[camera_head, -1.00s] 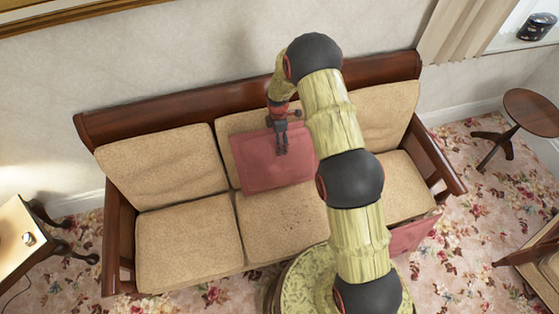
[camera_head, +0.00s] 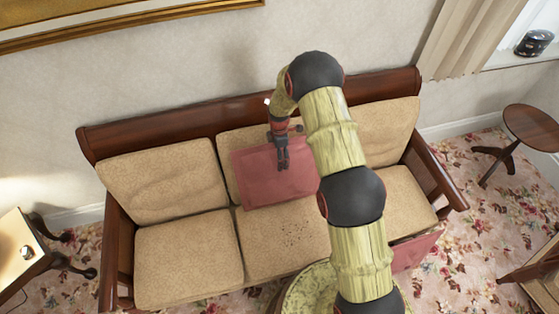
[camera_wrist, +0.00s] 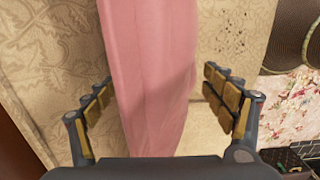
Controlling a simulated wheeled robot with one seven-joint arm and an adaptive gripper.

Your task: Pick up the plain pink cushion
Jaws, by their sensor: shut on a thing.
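The plain pink cushion (camera_head: 262,185) leans on the middle backrest of the sofa, its lower edge at the middle seat. My gripper (camera_head: 281,165) is at its upper right part in the head view. Whether the cushion is clear of the seat cannot be told.
The sofa (camera_head: 185,258) has beige cushions and wooden arms. A second pinkish-red item (camera_head: 416,250) is at its front right, partly behind my arm. A small round table (camera_head: 532,122) stands right, a side table (camera_head: 18,255) left. The wall is close behind.

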